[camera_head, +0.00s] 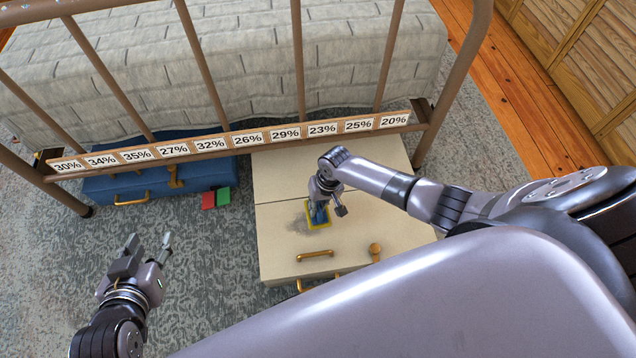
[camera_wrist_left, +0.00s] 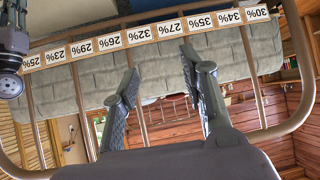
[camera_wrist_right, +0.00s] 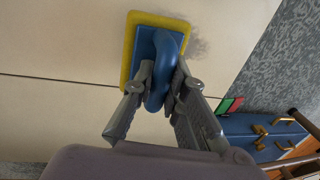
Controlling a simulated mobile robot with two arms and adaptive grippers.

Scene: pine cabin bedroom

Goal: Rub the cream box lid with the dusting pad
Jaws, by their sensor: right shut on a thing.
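The cream box (camera_head: 280,250) stands on the rug at the foot of the bed, its lid flat and facing up. A dark grey smudge (camera_head: 299,226) marks the lid just left of the pad; it also shows in the right wrist view (camera_wrist_right: 197,47). The dusting pad (camera_head: 318,226) is yellow with a blue back and a blue loop handle (camera_wrist_right: 160,85). My right gripper (camera_wrist_right: 166,82) is shut on that handle, and the pad lies on or very close to the lid. My left gripper (camera_head: 152,246) is open and empty, raised left of the cream box.
A blue box (camera_head: 110,188) with brass fittings sits partly under the bed. A red block (camera_head: 208,200) and a green block (camera_head: 223,195) lie between the boxes. The metal bed frame (camera_head: 300,60) with a strip of percentage labels (camera_head: 248,138) crosses above the cream box's far part.

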